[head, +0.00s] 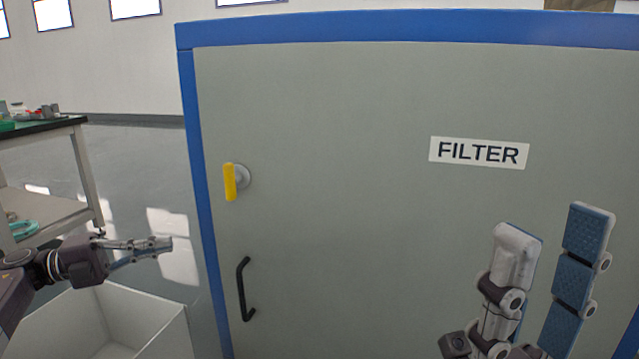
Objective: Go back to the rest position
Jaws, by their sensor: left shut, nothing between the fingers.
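My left gripper (168,245) is at the lower left in the head view. Its fingers are shut with nothing between them, pointing right toward the cabinet's left edge. It is above a white open box and apart from the cabinet in the picture. My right gripper (553,226) is at the lower right, fingers pointing up, in front of the cabinet door. Its fingers stand apart, with blue pads showing, and the door shows empty between them.
A large grey cabinet door (340,200) with a blue frame and a FILTER label (479,152) fills the view. It has a yellow knob (230,182) and a black handle (243,290). The white box (150,315) and a table (85,170) are at left.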

